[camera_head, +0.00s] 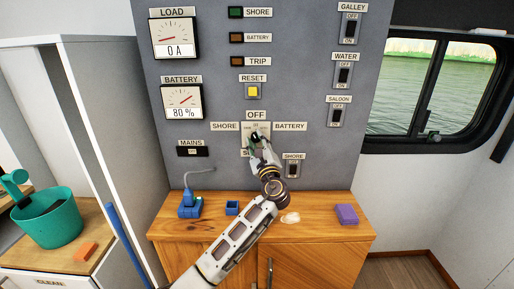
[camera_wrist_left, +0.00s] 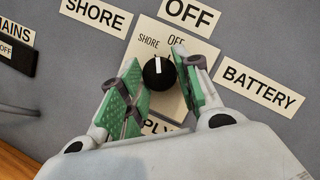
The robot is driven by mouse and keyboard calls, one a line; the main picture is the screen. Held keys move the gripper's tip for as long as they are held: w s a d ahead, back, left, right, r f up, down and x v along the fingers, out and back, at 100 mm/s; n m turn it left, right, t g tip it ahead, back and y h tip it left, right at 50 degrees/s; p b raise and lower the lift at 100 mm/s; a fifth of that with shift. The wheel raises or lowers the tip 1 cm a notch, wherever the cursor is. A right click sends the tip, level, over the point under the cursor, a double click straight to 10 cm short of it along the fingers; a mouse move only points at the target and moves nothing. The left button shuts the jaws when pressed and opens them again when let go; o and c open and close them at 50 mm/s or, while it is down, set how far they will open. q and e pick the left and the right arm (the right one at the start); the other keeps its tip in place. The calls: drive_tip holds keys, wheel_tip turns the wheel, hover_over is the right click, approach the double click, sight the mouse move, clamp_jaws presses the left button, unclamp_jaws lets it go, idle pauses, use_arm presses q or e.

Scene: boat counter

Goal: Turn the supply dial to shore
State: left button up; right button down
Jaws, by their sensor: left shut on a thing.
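The supply dial is a round black knob (camera_wrist_left: 158,73) with a white pointer on a cream plate (camera_wrist_left: 146,30) on the grey panel. In the left wrist view the pointer aims straight up, between the plate's small SHORE and OFF marks. Larger labels read SHORE (camera_head: 225,127), OFF (camera_head: 257,115) and BATTERY (camera_head: 290,127). My left gripper (camera_head: 256,141) is at the dial, its green-padded fingers on either side of the knob and shut on it. The fingers hide part of the plate and the label below. My right gripper is out of view.
A SHORE switch (camera_head: 292,169) sits close to the right of my left wrist. The MAINS breaker (camera_head: 193,151) is at left.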

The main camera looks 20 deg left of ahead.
use_arm(q)
drive_tip(key=n+g+b, duration=0.1)
drive_tip(key=n, duration=0.2)
drive_tip(key=shift+d+y, duration=0.1)
drive_tip(key=shift+y, duration=0.2)
drive_tip(key=shift+n+g, duration=0.3)
drive_tip(key=shift+n, duration=0.2)
drive_tip(key=o, duration=0.6)
drive_tip(key=shift+c, duration=0.2)
drive_tip(key=o, duration=0.5)
drive_tip(key=shift+v, duration=6)
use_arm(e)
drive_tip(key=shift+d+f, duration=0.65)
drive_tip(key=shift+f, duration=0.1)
